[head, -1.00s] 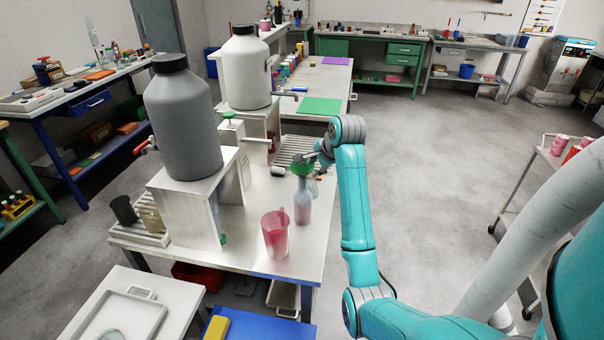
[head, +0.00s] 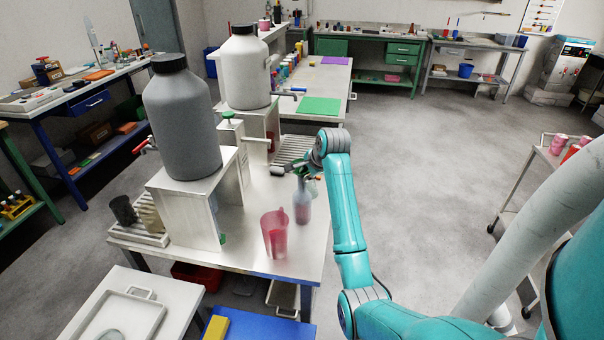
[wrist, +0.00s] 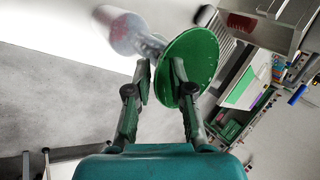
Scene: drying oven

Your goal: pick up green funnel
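The green funnel (wrist: 203,62) shows its wide round mouth in the wrist view. Its narrow end points towards the neck of a clear bottle with pinkish contents (wrist: 124,32). The bottle stands upright on the metal bench in the head view (head: 303,208). My gripper (wrist: 160,68) has its fingers apart at the funnel's near edge. One finger overlaps the funnel's mouth and the other is on the bottle side. A gap shows between the fingertips, and contact cannot be told. In the head view my gripper mostly hides the funnel.
A large grey container (head: 182,125) on a metal stand and a white container (head: 243,70) are to the left. Open floor (head: 430,170) lies right of the bench.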

